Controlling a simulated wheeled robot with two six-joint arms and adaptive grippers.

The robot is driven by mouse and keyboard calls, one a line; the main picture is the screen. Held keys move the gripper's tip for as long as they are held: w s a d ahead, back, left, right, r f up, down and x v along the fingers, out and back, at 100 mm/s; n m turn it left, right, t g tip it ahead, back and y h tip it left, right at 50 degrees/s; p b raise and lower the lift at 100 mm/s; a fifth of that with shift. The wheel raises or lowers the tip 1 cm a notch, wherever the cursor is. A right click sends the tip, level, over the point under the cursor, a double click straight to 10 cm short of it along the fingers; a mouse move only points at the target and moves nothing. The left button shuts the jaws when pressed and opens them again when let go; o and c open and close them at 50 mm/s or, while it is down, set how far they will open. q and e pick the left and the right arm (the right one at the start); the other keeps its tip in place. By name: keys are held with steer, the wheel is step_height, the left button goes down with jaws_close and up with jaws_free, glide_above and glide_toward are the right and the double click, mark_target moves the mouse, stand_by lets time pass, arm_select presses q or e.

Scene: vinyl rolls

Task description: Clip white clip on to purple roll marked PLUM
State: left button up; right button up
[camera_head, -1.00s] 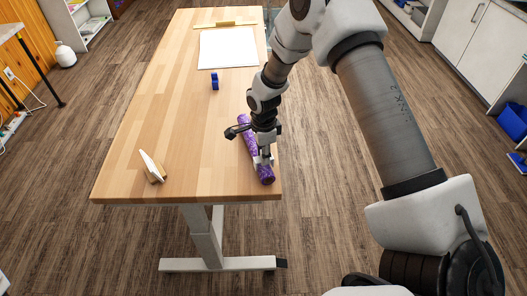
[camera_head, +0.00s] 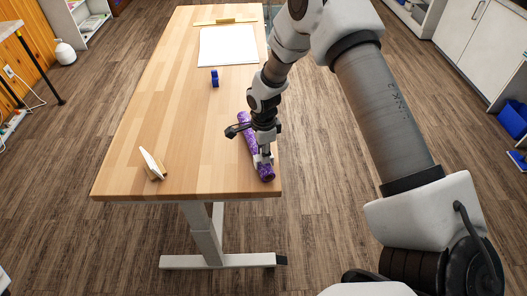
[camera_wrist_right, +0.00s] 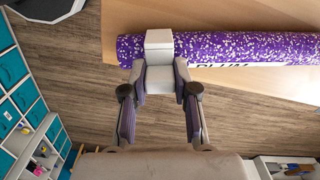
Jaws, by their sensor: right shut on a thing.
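The purple, white-speckled roll (camera_head: 267,173) lies along the right edge of the wooden table. In the right wrist view, the roll (camera_wrist_right: 262,45) runs across the top, with part of its PLUM label showing at its lower edge. My right gripper (camera_wrist_right: 160,82) is shut on the white clip (camera_wrist_right: 159,48). The clip overlaps the roll near its left end in that view. I cannot tell whether it is fully seated around the roll. In the head view my right gripper (camera_head: 263,156) is low over the roll's near end. My left gripper is out of view.
The wooden table (camera_head: 180,120) is mostly clear. A small wood-and-white stand (camera_head: 153,165) is at the near left. A blue item (camera_head: 214,78) stands mid-table. A white sheet (camera_head: 228,46) and a wooden bar (camera_head: 225,21) lie farther back.

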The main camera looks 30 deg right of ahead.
steer(key=shift+f, duration=0.1)
steer(key=shift+f, duration=0.6)
steer(key=o, duration=1)
step_height(320, 180, up, 7)
steer(key=p, duration=0.6)
steer(key=shift+r, duration=0.1)
